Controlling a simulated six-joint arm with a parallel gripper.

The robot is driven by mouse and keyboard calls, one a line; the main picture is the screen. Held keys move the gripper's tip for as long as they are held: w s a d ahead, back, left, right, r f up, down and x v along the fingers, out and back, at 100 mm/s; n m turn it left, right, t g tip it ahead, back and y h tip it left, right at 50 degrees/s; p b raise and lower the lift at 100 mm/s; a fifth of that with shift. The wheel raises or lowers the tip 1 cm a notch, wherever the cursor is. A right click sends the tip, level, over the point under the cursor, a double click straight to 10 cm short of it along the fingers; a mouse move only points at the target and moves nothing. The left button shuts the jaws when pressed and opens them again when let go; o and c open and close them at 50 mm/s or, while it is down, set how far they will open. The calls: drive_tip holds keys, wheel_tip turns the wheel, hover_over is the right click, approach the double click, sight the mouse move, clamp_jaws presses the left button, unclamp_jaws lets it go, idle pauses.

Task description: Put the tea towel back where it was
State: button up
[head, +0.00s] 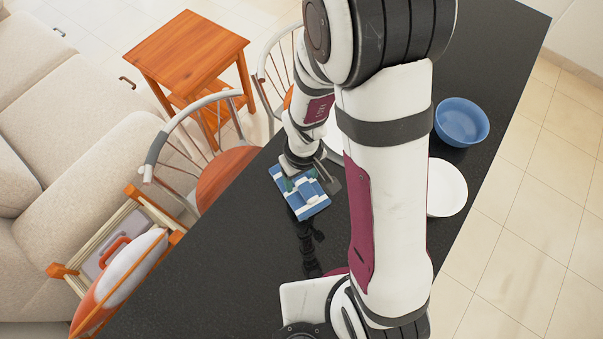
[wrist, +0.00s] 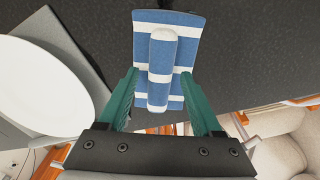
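The tea towel (head: 313,207) is blue with white stripes and lies folded on the black tabletop (head: 210,270). In the wrist view the tea towel (wrist: 180,28) has a raised rolled fold along its middle. My gripper (head: 306,172) is over the towel in the head view. In the wrist view the green fingers of my gripper (wrist: 160,76) are spread wide, one on each side of the rolled fold, with a gap to it on both sides. The arm hides part of the tabletop in the head view.
A blue bowl (head: 462,121) and a white plate (head: 446,188) stand right of the arm. Another white dish (head: 334,142) is partly hidden behind it. Chairs (head: 228,172) line the table's left edge, beside a wooden side table (head: 188,50) and a sofa (head: 70,130). The front-left tabletop is clear.

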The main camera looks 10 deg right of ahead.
sight(303, 183)
drive_tip(key=shift+r, duration=0.1)
wheel_tip(303, 183, up, 12)
drive_tip(key=s+d+r+m, duration=0.1)
drive_tip(key=s+r+m, duration=0.2)
drive_tip(key=s+m, duration=0.2)
drive_tip(key=s+r+m+y, duration=0.1)
drive_tip(key=s+r+m, duration=0.2)
drive_tip(key=s, duration=0.7)
drive_tip(key=shift+d+r+m+g+y, duration=0.3)
drive_tip(key=shift+d+r+m+g, duration=0.1)
drive_tip(key=shift+m, duration=0.7)
